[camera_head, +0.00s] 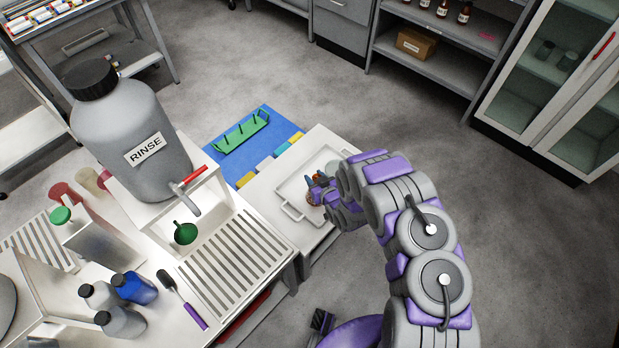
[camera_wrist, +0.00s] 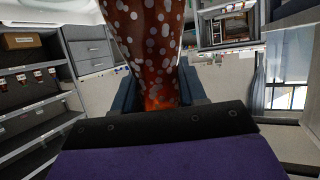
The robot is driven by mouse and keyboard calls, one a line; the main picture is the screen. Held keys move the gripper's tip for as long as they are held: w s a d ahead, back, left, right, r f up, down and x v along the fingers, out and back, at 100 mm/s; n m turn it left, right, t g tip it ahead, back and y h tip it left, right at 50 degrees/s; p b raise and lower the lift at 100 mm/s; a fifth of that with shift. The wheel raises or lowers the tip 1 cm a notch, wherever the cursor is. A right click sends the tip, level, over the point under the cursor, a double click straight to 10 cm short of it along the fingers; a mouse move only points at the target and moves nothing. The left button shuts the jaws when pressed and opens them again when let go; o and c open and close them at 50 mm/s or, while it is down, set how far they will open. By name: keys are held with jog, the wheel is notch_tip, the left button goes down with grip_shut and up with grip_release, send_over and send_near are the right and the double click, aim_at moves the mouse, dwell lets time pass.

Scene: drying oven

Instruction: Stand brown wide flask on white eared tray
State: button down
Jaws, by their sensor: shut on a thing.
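The brown wide flask (camera_wrist: 150,40) fills the top middle of the wrist view, reddish brown with pale spots. My gripper (camera_wrist: 158,98) is shut on it, with a dark finger on each side. In the head view my gripper (camera_head: 320,189) is over the right part of the white eared tray (camera_head: 293,190). Only a small brown bit of the flask (camera_head: 313,198) shows there, the rest hidden by my gripper and arm. I cannot tell whether the flask's base touches the tray. The tray lies on a white surface, its visible part empty.
A blue mat (camera_head: 232,170) with a green rack (camera_head: 241,132) lies left of the tray. A large grey RINSE container (camera_head: 130,130) with a red-handled tap stands on a white stand. Several bottles and a brush (camera_head: 182,300) are at lower left. Open floor lies behind.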

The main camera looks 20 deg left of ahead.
jog(key=shift+w+a+f+b, duration=0.45)
jog(key=shift+w+a+f, duration=0.15)
jog(key=shift+a+f, duration=0.3)
jog(key=shift+w+a+f+b, duration=0.4)
jog(key=shift+w+a+f, duration=0.25)
jog(key=shift+f, duration=0.4)
jog(key=c, duration=0.6)
grip_release()
jog(key=shift+s, duration=0.1)
jog(key=p+v, duration=0.2)
jog(key=v, duration=1)
jog(key=shift+d+f, duration=0.1)
